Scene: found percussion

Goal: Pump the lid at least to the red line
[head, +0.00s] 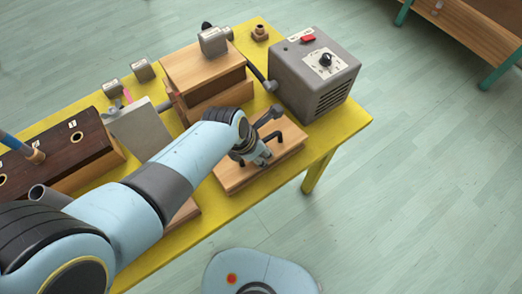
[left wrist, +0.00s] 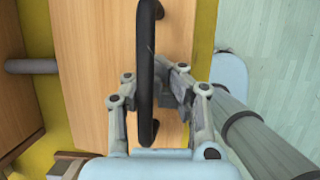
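A low wooden box with a flat wooden lid (head: 233,178) sits at the near right of the yellow table. A black bar handle (left wrist: 147,75) stands on the lid. It also shows in the head view (head: 272,137), partly behind my gripper. My left gripper (head: 262,158) is low over the lid at the handle. In the left wrist view, the bar runs between its two spread fingers (left wrist: 158,95), with a gap visible on the left side. I cannot make out a red line on the box. My right gripper does not show.
A grey box with a knob and red switch (head: 315,75) stands behind the lid. A stacked wooden block (head: 205,72) and a dark wooden box with holes (head: 62,160) stand to the left. The yellow table's right edge (head: 345,133) is near; open floor lies beyond.

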